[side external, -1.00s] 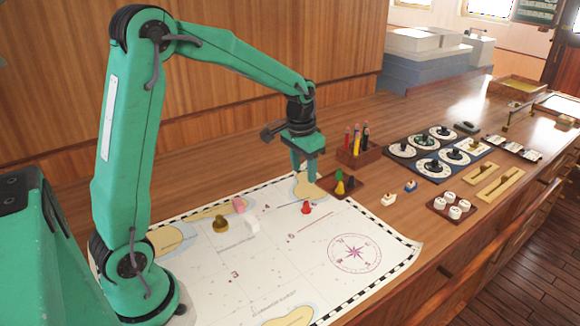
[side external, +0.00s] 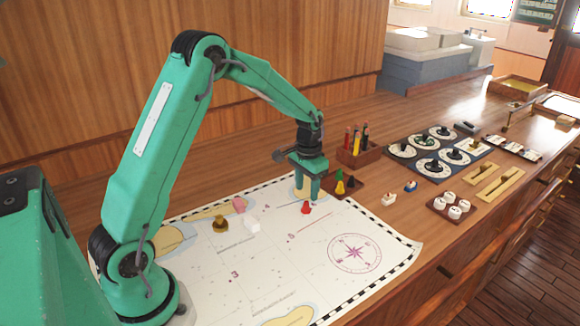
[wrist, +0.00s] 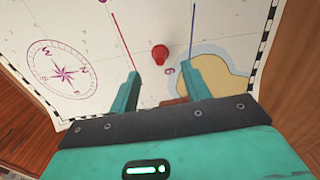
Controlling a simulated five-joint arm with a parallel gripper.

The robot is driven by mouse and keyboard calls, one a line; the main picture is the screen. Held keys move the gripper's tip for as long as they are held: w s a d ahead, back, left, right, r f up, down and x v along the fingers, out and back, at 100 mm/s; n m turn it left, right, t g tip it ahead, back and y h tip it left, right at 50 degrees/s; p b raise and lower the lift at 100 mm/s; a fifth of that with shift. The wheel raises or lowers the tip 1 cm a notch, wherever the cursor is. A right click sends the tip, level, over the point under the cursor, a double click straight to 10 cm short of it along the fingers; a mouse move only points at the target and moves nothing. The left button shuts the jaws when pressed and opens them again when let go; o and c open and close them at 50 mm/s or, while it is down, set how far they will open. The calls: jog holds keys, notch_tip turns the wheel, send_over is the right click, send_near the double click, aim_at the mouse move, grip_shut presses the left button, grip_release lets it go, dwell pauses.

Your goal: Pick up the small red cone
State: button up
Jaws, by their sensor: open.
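The small red cone (side external: 306,208) stands on the sea chart (side external: 300,262), near the chart's far edge. In the wrist view the cone (wrist: 160,53) lies beyond the fingertips, roughly midway between them, with no finger touching it. My gripper (side external: 307,196) points down just above the chart, beside the cone, its fingers apart. In the wrist view my gripper (wrist: 166,75) is open and empty, with chart showing between its fingers.
A small tray (side external: 357,194) with green, yellow and black cones stands just right of my gripper. A pencil holder (side external: 358,154) stands behind it. A brass piece (side external: 220,223), a pink block (side external: 239,205) and a white block (side external: 252,225) are on the chart. The chart's compass-rose area is clear.

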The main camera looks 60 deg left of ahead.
aim_at(306, 202)
jog(key=shift+f, duration=2.85)
grip_shut()
jog(key=shift+r, duration=0.8)
jog(key=r, duration=0.1)
jog(key=d+r, duration=0.1)
jog(key=r, duration=0.1)
jog(key=shift+s+r, duration=0.1)
jog(key=s+d+r, duration=0.3)
jog(key=d+r, duration=0.3)
jog(key=d, duration=0.4)
jog(key=shift+s+r, duration=0.15)
